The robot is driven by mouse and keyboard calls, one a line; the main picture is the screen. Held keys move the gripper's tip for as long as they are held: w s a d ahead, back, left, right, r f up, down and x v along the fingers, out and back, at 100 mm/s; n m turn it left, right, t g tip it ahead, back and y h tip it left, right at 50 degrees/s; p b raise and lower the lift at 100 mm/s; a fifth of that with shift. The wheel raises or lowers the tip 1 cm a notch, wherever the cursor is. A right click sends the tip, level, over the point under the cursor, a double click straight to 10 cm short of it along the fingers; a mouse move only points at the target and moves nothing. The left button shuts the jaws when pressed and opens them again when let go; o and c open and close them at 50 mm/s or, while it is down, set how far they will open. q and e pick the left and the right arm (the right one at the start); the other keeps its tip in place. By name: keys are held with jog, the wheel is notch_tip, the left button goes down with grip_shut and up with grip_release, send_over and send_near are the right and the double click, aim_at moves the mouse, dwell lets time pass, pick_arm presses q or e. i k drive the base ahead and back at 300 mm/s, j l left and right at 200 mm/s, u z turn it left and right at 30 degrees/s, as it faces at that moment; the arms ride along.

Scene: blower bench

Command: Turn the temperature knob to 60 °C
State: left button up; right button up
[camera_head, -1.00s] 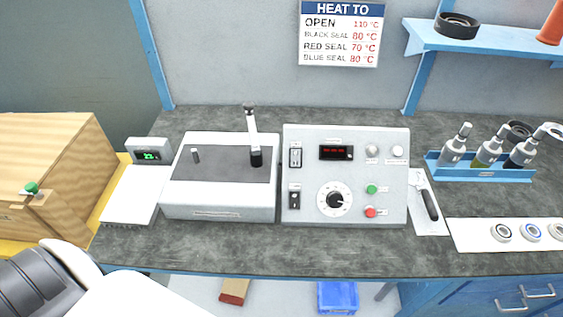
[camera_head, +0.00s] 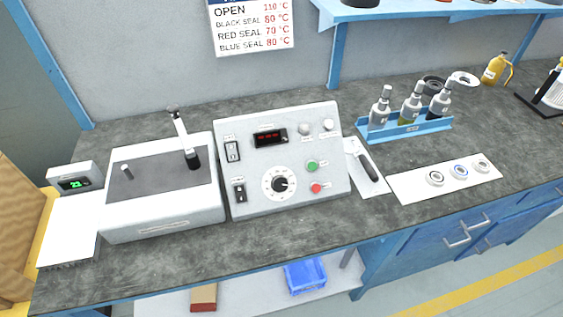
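The temperature knob (camera_head: 280,184) is a black round knob on a white dial ring, low in the middle of the grey control panel (camera_head: 329,197). Its exact setting is too small to read. A red digital display (camera_head: 269,138) sits above it, its digits not legible. A green button (camera_head: 311,166) and a red button (camera_head: 316,188) are to the right of the knob, and black switches (camera_head: 239,191) are to its left. Neither of my grippers is in view, and nothing touches the knob.
A grey heater unit (camera_head: 165,228) with an upright lever stands left of the panel. Right of it lie a black-handled tool (camera_head: 369,167), a blue bottle rack (camera_head: 407,131) and a white mat (camera_head: 405,189) with rings. Bare bench top runs along the front.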

aim_at(279, 183)
jog(key=l+u, duration=0.1)
jog(key=l, duration=0.3)
jog(key=k+l+u, duration=0.15)
jog(key=l, duration=0.2)
jog(key=k+l+u, duration=0.1)
jog(key=l, duration=0.3)
jog(key=k+l+u, duration=0.1)
jog(key=l, duration=0.25)
jog(key=k+l+u, duration=0.1)
jog(key=l, duration=0.3)
